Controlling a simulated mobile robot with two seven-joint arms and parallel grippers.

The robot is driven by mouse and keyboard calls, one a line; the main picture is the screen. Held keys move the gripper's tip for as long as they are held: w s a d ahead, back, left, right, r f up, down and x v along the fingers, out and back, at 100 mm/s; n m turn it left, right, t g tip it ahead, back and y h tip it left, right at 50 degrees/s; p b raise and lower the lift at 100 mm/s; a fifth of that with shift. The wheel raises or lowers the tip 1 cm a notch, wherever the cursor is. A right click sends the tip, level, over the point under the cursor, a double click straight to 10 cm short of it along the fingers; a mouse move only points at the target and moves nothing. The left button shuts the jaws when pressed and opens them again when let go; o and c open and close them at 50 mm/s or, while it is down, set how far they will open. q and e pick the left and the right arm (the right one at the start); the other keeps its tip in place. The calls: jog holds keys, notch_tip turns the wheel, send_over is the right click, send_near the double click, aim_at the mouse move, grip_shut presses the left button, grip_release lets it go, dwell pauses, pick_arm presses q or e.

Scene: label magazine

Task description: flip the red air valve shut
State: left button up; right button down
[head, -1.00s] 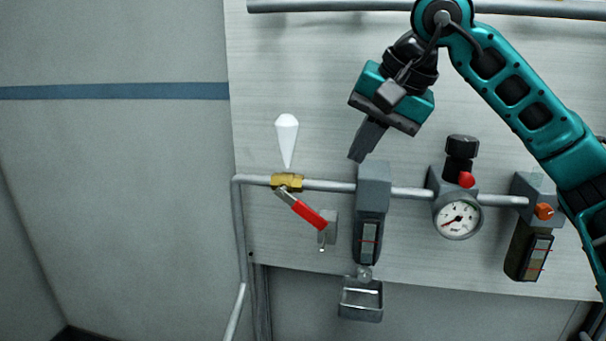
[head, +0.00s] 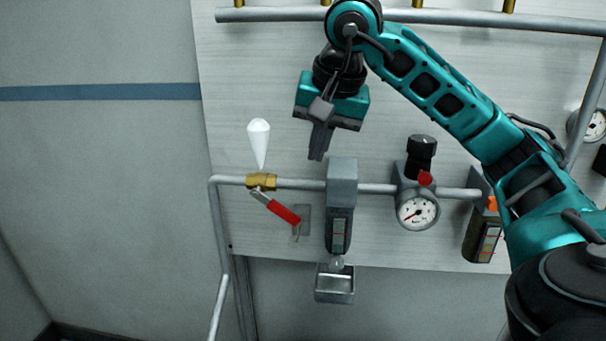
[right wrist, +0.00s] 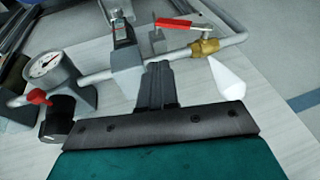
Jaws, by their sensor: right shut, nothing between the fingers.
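The red valve handle (head: 284,214) slants down to the right from a brass valve body (head: 261,181) on a grey pipe in the head view. The handle (right wrist: 173,23) and brass body (right wrist: 205,47) also show in the right wrist view. A white teardrop-shaped marker (head: 259,142) points down at the brass body. My right gripper (head: 315,158) is shut and empty, pointing down, above and to the right of the valve and just above the grey filter block. It touches neither handle nor valve body in the head view. My left gripper is out of view.
A grey filter unit (head: 342,185) stands right of the valve, with a small tray (head: 335,284) below it. Further right are a gauge (head: 418,211) with a black knob and another unit (head: 485,235). A pipe (head: 240,14) crosses the panel top.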

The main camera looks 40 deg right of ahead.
jog(key=b, duration=0.1)
send_near(290, 211)
jog(key=d+f, duration=0.2)
jog(key=w+f, duration=0.1)
jog(key=w+a+f, duration=0.1)
jog(key=f, duration=0.1)
jog(key=shift+a+f, duration=0.15)
jog(key=shift+f, duration=0.2)
jog(key=shift+w, duration=0.1)
